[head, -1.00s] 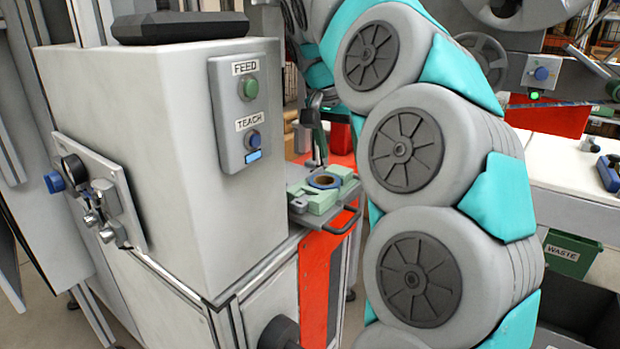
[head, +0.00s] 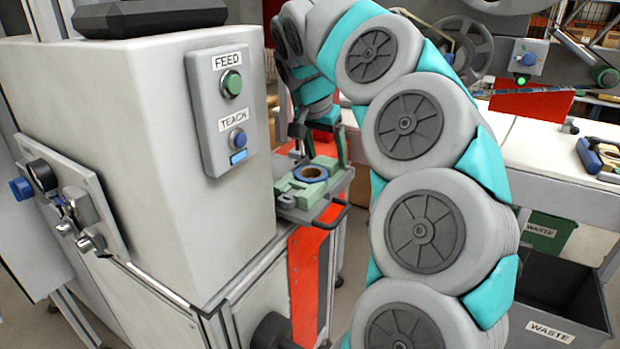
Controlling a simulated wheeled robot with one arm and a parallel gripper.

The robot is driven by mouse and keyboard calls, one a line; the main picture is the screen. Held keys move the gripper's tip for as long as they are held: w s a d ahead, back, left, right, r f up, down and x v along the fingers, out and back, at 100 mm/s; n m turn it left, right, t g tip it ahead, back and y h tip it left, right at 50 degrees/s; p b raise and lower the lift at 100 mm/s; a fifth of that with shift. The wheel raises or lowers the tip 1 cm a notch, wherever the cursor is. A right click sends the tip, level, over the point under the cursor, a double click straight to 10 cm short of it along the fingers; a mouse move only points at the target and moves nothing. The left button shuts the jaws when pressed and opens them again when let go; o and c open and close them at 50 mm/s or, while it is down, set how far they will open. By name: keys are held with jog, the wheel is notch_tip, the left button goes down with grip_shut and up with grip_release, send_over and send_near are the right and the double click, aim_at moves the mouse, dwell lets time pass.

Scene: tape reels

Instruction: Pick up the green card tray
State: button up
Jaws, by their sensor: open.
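The pale green card tray (head: 327,163) sits on a grey shelf at the front of the machine, in the middle of the head view. A blue-rimmed tape reel (head: 311,173) with a brown inner ring rests on it. My gripper (head: 317,152) is open and points down just behind and above the tray. Its dark fingers stand apart and look empty. My thick grey and teal arm passes to the right of the tray. I cannot tell whether the fingers touch the tray.
A grey machine housing (head: 130,150) with FEED and TEACH buttons stands close on the left. A dark handle (head: 333,215) juts from the shelf front. A white bench (head: 540,150) and dark waste bin (head: 560,290) lie right of my arm.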

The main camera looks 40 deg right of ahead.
jog(key=shift+d+f, duration=0.1)
jog(key=shift+f, duration=0.3)
grip_shut()
dwell(0.4)
jog(key=shift+r, duration=0.15)
